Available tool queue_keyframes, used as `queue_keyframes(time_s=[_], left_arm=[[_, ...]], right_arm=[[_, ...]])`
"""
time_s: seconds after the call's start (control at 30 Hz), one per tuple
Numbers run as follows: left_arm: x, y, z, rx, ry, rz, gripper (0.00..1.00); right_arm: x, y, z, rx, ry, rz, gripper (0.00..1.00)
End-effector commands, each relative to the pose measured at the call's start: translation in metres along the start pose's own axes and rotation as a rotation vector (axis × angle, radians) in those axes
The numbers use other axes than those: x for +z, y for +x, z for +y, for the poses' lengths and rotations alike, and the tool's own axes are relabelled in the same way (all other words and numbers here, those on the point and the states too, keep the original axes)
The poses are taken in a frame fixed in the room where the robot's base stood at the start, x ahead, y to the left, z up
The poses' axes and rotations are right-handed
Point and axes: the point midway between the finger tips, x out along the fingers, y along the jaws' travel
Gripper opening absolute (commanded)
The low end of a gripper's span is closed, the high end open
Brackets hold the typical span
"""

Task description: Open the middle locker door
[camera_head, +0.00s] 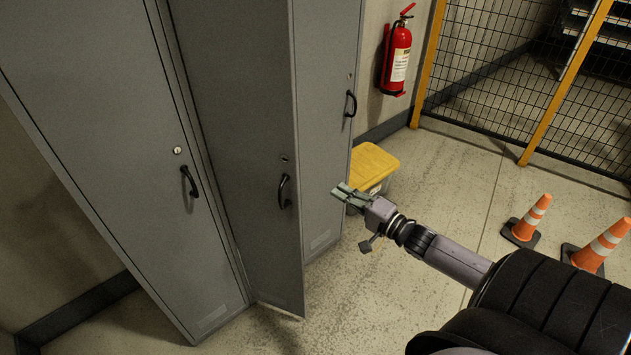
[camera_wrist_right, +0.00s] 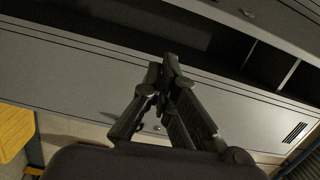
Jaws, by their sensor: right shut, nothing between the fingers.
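The middle locker door (camera_head: 235,130) is grey, with a black curved handle (camera_head: 284,190) and a small lock above it. It stands ajar, its right edge swung out past the front of the right locker (camera_head: 325,110). My right gripper (camera_head: 342,193) is shut and empty, to the right of the middle door's edge and handle, apart from the handle in the picture. The wrist view shows its closed fingers (camera_wrist_right: 168,66) over a grey panel, with a dark opening above. The inside of the middle locker is hidden in the head view. My left gripper is not in view.
The left locker door (camera_head: 110,150) is shut. A yellow-lidded bin (camera_head: 374,162) stands beside the right locker, below a red fire extinguisher (camera_head: 397,55) on the wall. Orange cones (camera_head: 530,218) stand at the right. The floor in front of the lockers is clear.

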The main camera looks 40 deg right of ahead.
Motion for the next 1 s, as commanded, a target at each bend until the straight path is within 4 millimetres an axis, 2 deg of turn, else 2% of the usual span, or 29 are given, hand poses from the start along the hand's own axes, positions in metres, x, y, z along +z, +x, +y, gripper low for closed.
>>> queue_keyframes(time_s=[0.13,0.27,0.5,0.87,1.0], left_arm=[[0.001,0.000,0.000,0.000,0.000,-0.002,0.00],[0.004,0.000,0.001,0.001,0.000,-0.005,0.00],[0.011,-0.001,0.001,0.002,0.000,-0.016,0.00],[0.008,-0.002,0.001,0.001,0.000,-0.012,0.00],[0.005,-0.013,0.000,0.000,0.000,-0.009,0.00]], right_arm=[[-0.002,-0.002,0.000,0.013,0.073,-0.026,0.00],[-0.002,0.005,0.000,0.011,0.086,-0.028,0.00],[-0.002,0.043,-0.001,0.008,0.083,-0.026,0.00],[0.000,0.098,0.000,0.010,0.083,-0.025,0.00],[0.019,0.090,-0.002,0.014,0.088,-0.026,0.00]])
